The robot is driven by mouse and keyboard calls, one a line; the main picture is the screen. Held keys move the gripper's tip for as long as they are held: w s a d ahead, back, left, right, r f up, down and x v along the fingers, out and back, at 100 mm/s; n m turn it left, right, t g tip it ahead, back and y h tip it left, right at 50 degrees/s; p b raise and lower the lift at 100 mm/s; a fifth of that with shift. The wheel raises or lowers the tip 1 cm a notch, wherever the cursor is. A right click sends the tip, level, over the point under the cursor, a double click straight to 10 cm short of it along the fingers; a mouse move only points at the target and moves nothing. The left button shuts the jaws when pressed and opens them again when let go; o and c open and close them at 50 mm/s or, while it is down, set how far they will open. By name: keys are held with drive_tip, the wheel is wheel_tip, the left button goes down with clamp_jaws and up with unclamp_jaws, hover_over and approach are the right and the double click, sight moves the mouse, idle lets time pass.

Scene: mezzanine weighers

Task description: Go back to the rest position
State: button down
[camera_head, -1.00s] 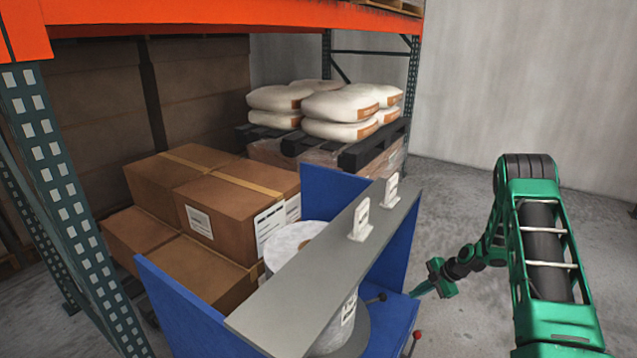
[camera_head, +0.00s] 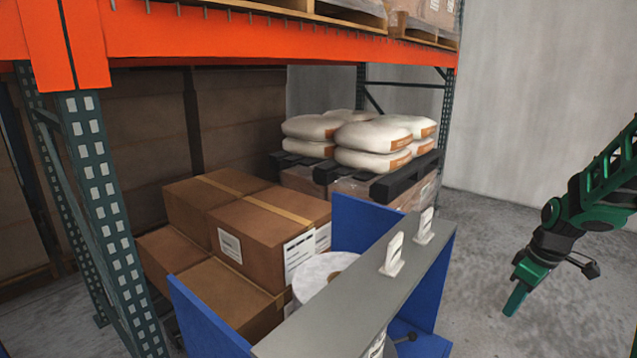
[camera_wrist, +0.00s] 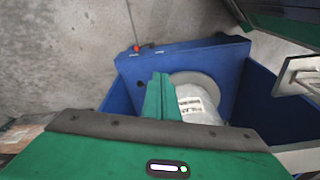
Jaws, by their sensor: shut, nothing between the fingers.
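My gripper (camera_head: 516,298) is at the right of the head view, shut and empty, its green fingers pointing down. It hangs in the air to the right of a blue stand (camera_head: 428,305) with a grey top board (camera_head: 345,308), apart from it. In the wrist view the shut fingers (camera_wrist: 160,97) show against the stand (camera_wrist: 128,85) and a white roll with a label (camera_wrist: 200,106). In the head view the white roll (camera_head: 322,272) is partly hidden under the grey board. Two small white pieces (camera_head: 392,256) and (camera_head: 424,226) stand upright on the board.
An orange rack beam (camera_head: 250,45) crosses above, on a dark green upright (camera_head: 105,200). Cardboard boxes (camera_head: 265,228) sit behind the stand. White sacks (camera_head: 372,140) lie on a black pallet (camera_head: 405,178) farther back. Grey floor (camera_head: 490,235) is clear between stand and arm.

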drive_tip(key=s+a+r+m, duration=0.1)
drive_tip(key=s+r+m, duration=0.2)
drive_tip(key=s, duration=0.6)
drive_tip(key=s+a+r+m+g, duration=0.1)
drive_tip(key=s+a+r+m, duration=0.1)
drive_tip(key=s+m, duration=0.3)
drive_tip(key=s+a+r+m, duration=0.2)
drive_tip(key=s+r+m, duration=0.2)
drive_tip(key=s, duration=1)
drive_tip(key=shift+m+h, duration=0.4)
drive_tip(key=shift+m, duration=0.1)
drive_tip(key=shift+a, duration=0.1)
drive_tip(key=shift+w+f+g, duration=0.25)
drive_tip(key=shift+w+g, duration=0.05)
drive_tip(key=shift+w, duration=0.3)
